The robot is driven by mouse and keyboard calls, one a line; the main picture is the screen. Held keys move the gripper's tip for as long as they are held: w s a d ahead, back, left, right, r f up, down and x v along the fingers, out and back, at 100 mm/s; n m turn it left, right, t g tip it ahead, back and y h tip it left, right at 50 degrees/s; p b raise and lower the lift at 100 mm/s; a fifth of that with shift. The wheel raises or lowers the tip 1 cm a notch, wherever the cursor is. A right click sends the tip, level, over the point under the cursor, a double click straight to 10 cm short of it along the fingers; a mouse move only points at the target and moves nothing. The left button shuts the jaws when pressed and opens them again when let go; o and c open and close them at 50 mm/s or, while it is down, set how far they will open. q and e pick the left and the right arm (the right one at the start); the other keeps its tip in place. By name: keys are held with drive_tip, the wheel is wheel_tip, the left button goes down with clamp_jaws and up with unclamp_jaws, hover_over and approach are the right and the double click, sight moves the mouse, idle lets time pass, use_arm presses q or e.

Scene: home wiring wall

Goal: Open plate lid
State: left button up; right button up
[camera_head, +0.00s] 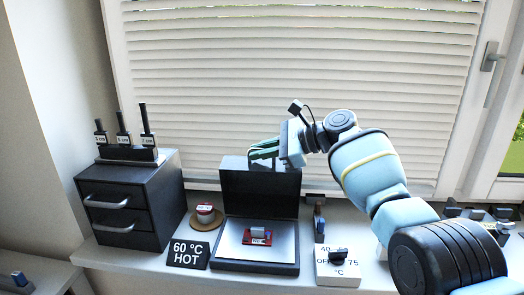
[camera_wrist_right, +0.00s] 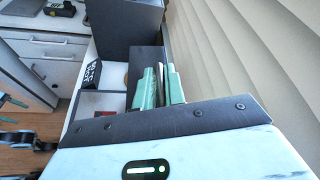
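The plate (camera_head: 283,248) is a flat light surface in a black case on the sill. Its black lid (camera_head: 260,195) stands about upright at the back of the case, so the plate is uncovered. A small red circuit board (camera_head: 257,236) lies on the plate.
A black drawer unit (camera_head: 128,203) stands at the left, with a "60 °C HOT" sign (camera_head: 188,254) and a small red-and-white item (camera_head: 205,214) between it and the plate. A white dial box (camera_head: 337,268) is at the right. Window blinds (camera_head: 300,75) are close behind.

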drive_tip(key=o, duration=0.4)
drive_tip(key=shift+a+f, duration=0.1)
drive_tip(key=shift+d+r, duration=0.25)
drive_tip(key=shift+d, duration=0.05)
drive_tip(key=p+v, duration=0.2)
drive_tip(key=v, duration=0.4)
drive_tip(key=shift+r, duration=0.15)
drive_tip(key=shift+s+d+p, duration=0.1)
drive_tip(key=shift+d+p, duration=0.2)
drive_tip(key=shift+d, duration=0.15)
use_arm(q)
drive_tip(key=shift+t, duration=0.4)
drive_tip(key=w+r, duration=0.2)
drive_tip(key=r, duration=0.1)
drive_tip(key=shift+w+a+r, duration=0.15)
drive_tip(key=shift+w+r, duration=0.05)
drive_tip(key=shift+r, duration=0.05)
use_arm(e)
drive_tip(key=shift+d, duration=0.1)
